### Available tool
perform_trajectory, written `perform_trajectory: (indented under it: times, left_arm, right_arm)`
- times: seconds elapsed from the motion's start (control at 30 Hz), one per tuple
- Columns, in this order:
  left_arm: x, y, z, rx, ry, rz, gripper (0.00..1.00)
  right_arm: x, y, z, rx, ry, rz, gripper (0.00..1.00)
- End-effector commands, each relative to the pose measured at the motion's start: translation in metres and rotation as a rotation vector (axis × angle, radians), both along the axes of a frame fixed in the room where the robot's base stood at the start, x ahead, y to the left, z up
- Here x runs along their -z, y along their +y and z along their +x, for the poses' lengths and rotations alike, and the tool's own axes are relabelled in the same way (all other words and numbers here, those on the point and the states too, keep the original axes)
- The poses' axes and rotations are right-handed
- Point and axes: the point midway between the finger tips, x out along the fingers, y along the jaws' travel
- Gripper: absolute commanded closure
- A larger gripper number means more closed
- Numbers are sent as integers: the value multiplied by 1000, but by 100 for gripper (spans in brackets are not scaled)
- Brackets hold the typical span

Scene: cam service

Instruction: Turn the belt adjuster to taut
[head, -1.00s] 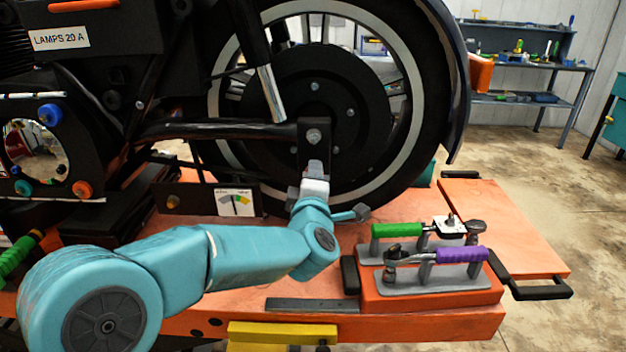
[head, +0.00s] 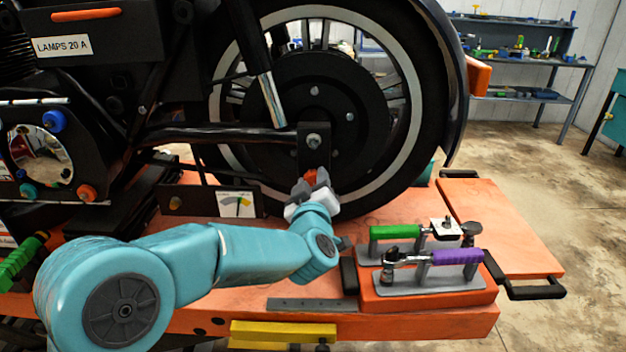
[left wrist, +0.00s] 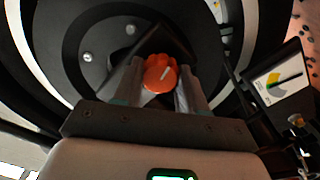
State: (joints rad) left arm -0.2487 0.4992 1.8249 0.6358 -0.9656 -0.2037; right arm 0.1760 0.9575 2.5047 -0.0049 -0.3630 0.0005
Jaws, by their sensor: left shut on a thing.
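The belt adjuster is an orange lobed knob (head: 310,176) under the axle nut, in front of the rear wheel. In the left wrist view the knob (left wrist: 160,73) sits between both fingers, with a pale mark on its face. My left gripper (head: 313,181) is shut on it; its fingers partly hide the knob in the head view. A small gauge card (head: 237,204) with a yellow and a green zone stands left of the gripper. The gauge (left wrist: 279,82) and its dark needle also show in the left wrist view. My right gripper is not in view.
An orange tool block (head: 430,299) with a green-handled tool (head: 396,232) and a purple-handled tool (head: 458,257) stands right of my left arm. A grey flat bar (head: 312,304) lies near the front edge. The wheel (head: 415,120) rises close behind the gripper.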

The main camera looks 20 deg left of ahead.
Motion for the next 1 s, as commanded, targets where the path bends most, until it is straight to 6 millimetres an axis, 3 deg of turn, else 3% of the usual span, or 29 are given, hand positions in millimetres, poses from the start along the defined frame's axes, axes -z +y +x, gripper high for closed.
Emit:
perform_trajectory:
  times: [0.77,0.8,0.83,0.87,1.0]
  left_arm:
    - [-3,1,0,-4,19,93,89]
    - [-3,1,0,-4,19,93,49]
    - [-3,1,0,-3,20,93,39]
    - [-3,1,0,-3,20,93,33]
    - [-2,0,0,-1,22,92,33]
  right_arm:
    - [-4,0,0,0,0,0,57]
    - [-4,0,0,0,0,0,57]
    - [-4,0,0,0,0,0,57]
    - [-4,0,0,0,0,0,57]
    - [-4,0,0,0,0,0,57]
